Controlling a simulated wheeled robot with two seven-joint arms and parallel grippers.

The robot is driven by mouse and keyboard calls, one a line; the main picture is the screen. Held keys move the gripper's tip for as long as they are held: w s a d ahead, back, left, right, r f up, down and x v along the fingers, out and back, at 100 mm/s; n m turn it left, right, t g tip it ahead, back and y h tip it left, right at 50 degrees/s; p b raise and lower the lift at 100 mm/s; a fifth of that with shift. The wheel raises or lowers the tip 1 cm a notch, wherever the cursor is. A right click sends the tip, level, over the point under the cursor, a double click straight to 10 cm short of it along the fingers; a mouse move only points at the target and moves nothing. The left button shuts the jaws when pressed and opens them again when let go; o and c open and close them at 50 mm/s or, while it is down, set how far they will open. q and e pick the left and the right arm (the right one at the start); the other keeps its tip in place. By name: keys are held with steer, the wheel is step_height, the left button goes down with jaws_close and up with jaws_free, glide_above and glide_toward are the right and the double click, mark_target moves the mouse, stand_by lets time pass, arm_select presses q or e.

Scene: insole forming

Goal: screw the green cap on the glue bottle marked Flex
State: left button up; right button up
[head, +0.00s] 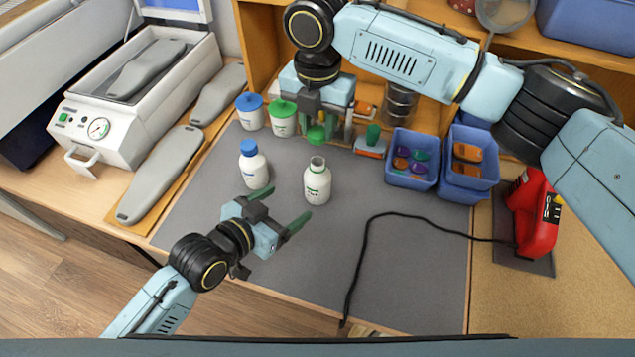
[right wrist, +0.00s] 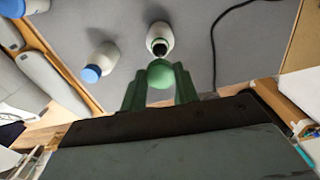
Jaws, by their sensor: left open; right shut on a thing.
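The glue bottle with green print (head: 317,183) stands upright and uncapped on the grey mat; its label is too small to read. It also shows in the right wrist view (right wrist: 159,38), with its dark open mouth facing the camera. The green cap (head: 316,135) is held between the fingers of my right gripper (head: 322,122), above and behind the bottle and apart from it. In the right wrist view the cap (right wrist: 161,74) sits between the green fingertips. My left gripper (head: 296,222) is open and empty, low at the front left of the bottle.
A blue-capped bottle (head: 253,165) stands left of the open bottle. Two lidded tubs (head: 283,119) (head: 250,112) stand behind. Blue bins (head: 412,160) are at the right, with a black cord (head: 362,250) on the mat.

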arm_select(q)
steer(key=x, duration=1.2)
steer(key=shift+f, duration=0.1)
steer(key=shift+a, duration=0.1)
steer(key=c, duration=1.5)
arm_select(e)
glide_above(318, 160)
steer(key=shift+s+f, duration=0.1)
steer(key=shift+f, duration=2.4)
steer(key=shift+f, duration=0.9)
steer(key=shift+f, duration=0.5)
